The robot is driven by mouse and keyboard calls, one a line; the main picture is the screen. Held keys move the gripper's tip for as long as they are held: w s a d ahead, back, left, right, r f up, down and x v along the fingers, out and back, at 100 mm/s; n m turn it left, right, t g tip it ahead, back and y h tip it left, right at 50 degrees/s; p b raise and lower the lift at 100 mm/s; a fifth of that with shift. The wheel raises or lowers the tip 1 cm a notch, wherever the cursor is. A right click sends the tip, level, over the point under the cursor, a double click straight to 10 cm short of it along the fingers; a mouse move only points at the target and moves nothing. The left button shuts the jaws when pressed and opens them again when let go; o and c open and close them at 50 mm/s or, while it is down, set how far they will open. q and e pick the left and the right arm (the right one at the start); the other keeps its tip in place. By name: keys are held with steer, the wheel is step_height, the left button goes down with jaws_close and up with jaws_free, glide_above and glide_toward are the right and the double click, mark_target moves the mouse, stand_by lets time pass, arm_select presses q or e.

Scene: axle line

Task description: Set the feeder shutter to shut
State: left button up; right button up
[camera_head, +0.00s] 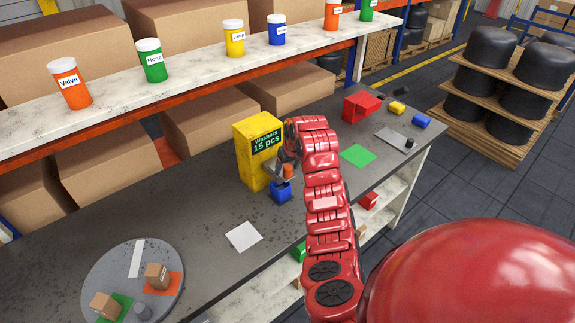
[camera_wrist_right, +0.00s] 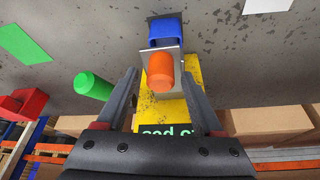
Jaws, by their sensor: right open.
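The yellow feeder (camera_head: 252,155), with a display reading "Washers 15 pcs", stands on the grey bench. An orange cylindrical knob (camera_head: 288,171) sits at its front, above a blue cup (camera_head: 281,192). My right gripper (camera_head: 285,157) is at the feeder's front, partly hidden by its own arm. In the right wrist view its open fingers stand either side of the orange knob (camera_wrist_right: 161,71), with gaps on both sides. A grey plate (camera_wrist_right: 172,57) shows behind the knob. A green cylinder (camera_wrist_right: 93,86) is left of the fingers there. The shutter's position cannot be told. My left gripper is not in view.
A shelf (camera_head: 200,82) with several labelled jars runs behind the feeder. A white sheet (camera_head: 244,236) and a round grey turntable (camera_head: 100,270) with small boxes lie to the left. A green mat (camera_head: 358,155) and a red box (camera_head: 360,107) are to the right.

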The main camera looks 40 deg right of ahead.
steer(key=shift+w+f, duration=0.1)
steer(key=shift+f, duration=0.1)
steer(key=shift+c, duration=0.3)
jaws_close()
